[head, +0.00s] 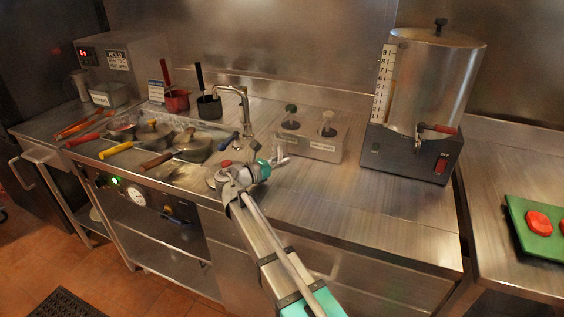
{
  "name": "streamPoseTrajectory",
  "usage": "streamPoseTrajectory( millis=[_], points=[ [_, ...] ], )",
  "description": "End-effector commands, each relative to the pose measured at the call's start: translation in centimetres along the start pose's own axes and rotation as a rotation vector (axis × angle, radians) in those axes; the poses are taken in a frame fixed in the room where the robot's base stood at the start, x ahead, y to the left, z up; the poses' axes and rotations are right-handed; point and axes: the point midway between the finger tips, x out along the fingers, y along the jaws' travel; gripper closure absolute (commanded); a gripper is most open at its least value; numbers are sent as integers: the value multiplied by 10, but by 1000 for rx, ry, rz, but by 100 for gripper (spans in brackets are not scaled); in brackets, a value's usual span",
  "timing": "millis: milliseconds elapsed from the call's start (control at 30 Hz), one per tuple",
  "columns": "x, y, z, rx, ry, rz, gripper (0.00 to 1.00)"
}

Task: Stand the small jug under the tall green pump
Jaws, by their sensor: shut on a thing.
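My gripper (279,162) is over the steel counter in the middle of the head view, just left of and in front of the pump box. It is shut on a small shiny metal thing, which looks like the small jug (280,152). My wrist and fingers hide much of it, and I cannot tell whether it touches the counter. A steel box (322,151) holds two pumps. The left pump (291,111) has a dark green top and stands at the back left of the box.
A tall steel urn (430,85) on a dark base stands right of the pump box. A curved tap (244,103) rises behind my gripper. Lidded pans (190,147) with coloured handles lie left. The counter's front right (385,220) is clear.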

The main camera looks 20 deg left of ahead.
Motion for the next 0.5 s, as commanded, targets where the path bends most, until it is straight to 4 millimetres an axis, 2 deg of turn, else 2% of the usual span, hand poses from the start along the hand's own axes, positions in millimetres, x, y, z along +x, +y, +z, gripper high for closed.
streamPoseTrajectory(
  millis=[367,400,500],
  points=[
    [0,0,-1,0,0,0,100],
    [0,0,-1,0,0,-1,76],
    [0,0,-1,0,0,-1,58]
  ],
)
